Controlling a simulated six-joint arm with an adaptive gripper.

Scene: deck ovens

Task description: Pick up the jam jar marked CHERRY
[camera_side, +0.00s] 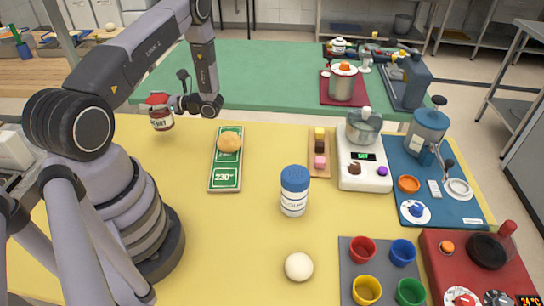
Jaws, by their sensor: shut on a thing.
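A jam jar (162,120) with a red lid and a pale label with dark lettering is at the upper left; the label is too small to read for certain. My gripper (165,103) is shut on this jar near its lid. The jar is upright or nearly so and appears to be held above the left far part of the yellow table (200,240). Part of the lid is hidden by the gripper's fingers.
A blue-lidded white container (294,192) and a pale ball (299,266) stand mid-table. A white scale (378,180) holds a pot (363,127). Coloured cups stand on a grey mat (347,245).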

